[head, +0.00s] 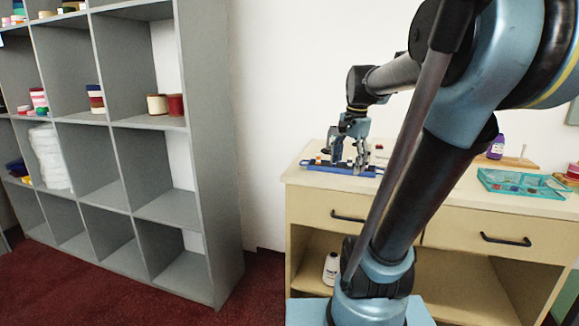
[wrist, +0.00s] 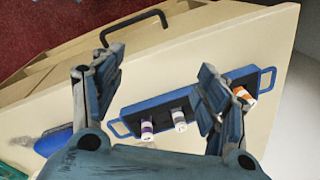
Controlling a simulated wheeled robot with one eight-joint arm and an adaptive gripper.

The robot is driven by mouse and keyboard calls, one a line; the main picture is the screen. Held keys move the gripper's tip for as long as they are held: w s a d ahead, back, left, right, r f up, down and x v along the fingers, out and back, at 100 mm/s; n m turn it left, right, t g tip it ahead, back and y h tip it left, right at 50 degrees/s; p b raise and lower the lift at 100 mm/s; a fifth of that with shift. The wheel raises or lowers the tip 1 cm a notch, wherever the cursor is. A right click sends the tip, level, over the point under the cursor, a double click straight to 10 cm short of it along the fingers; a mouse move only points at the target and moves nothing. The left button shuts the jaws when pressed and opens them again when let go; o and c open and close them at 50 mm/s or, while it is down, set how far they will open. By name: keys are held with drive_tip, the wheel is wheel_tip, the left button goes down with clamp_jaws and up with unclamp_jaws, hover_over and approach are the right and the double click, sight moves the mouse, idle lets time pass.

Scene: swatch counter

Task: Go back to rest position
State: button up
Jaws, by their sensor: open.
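My gripper (head: 348,154) is open above the left part of the counter top, over a blue tray (head: 349,171). In the wrist view, the two fingers of my gripper (wrist: 153,78) are spread wide with nothing between them. The blue tray (wrist: 129,117) has a handle at each end. It holds small white bottles or tubes: a purple-marked one (wrist: 147,128), another (wrist: 179,119) near it, and an orange-marked one (wrist: 246,93) by the right finger. The right finger covers part of the tray, and I cannot tell whether it touches anything.
The counter (head: 440,198) has drawers with black handles. A teal tray (head: 522,183) and a purple bottle (head: 496,147) stand at its right. A white bottle (head: 330,268) is on the lower shelf. A grey shelf unit (head: 208,120) stands at left. Red carpet is open between.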

drive_tip(key=s+f+n+t, duration=0.1)
drive_tip(key=s+f+n, duration=0.9)
drive_tip(key=s+f, duration=0.5)
wheel_tip(320, 180, down, 3)
drive_tip(key=shift+s+d+f+h, duration=0.1)
drive_tip(key=shift+s+d+h, duration=0.15)
drive_tip(key=shift+s+h, duration=0.15)
drive_tip(key=shift+w+f, duration=0.15)
drive_tip(key=shift+w, duration=0.35)
